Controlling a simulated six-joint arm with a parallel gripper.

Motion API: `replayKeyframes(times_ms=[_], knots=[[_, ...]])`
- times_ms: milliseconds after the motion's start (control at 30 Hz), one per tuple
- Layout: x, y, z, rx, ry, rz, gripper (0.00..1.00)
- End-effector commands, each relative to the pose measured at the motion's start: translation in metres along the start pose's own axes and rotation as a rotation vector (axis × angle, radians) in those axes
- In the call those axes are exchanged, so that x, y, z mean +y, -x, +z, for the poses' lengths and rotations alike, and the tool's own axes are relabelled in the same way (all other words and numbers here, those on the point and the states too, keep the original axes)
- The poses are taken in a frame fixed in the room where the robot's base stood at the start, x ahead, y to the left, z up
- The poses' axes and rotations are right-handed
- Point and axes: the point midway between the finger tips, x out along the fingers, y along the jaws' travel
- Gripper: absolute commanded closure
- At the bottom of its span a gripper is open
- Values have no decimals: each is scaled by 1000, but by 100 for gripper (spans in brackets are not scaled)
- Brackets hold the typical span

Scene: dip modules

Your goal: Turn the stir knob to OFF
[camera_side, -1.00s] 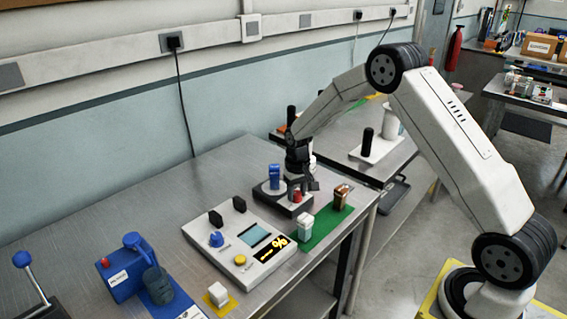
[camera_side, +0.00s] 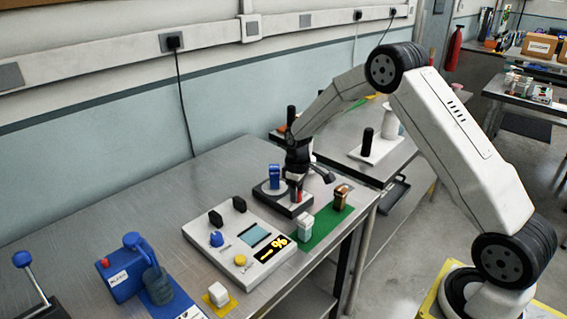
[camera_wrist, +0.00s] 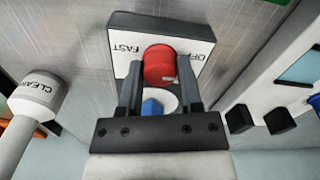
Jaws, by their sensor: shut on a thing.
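The red stir knob (camera_wrist: 158,62) sits on the front of the stirrer (camera_wrist: 125,72), whose face reads FAST on the left and OFF on the right in the wrist view. My gripper (camera_wrist: 161,88) has one finger on each side of the knob and is shut on it. A small pale mark shows low on the knob; I cannot tell for sure which label it points to. In the side view the knob (camera_side: 297,196) is partly visible under my gripper (camera_side: 298,182). A blue-topped vessel (camera_side: 274,176) stands on the stirrer's round plate.
A white control panel (camera_side: 238,242) with black and blue knobs lies left of the stirrer. The bench's back left is clear.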

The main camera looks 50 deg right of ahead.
Motion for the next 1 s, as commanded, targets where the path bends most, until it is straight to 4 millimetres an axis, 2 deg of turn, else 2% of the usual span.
replayKeyframes(times_ms=[267,300,367,400,767,1000], knots=[[0,1,-1,3,5,2,100],[0,1,-1,3,5,2,51],[0,1,-1,3,5,2,32],[0,1,-1,2,4,2,20],[0,1,0,1,2,1,19],[0,16,-1,2,2,2,19]])
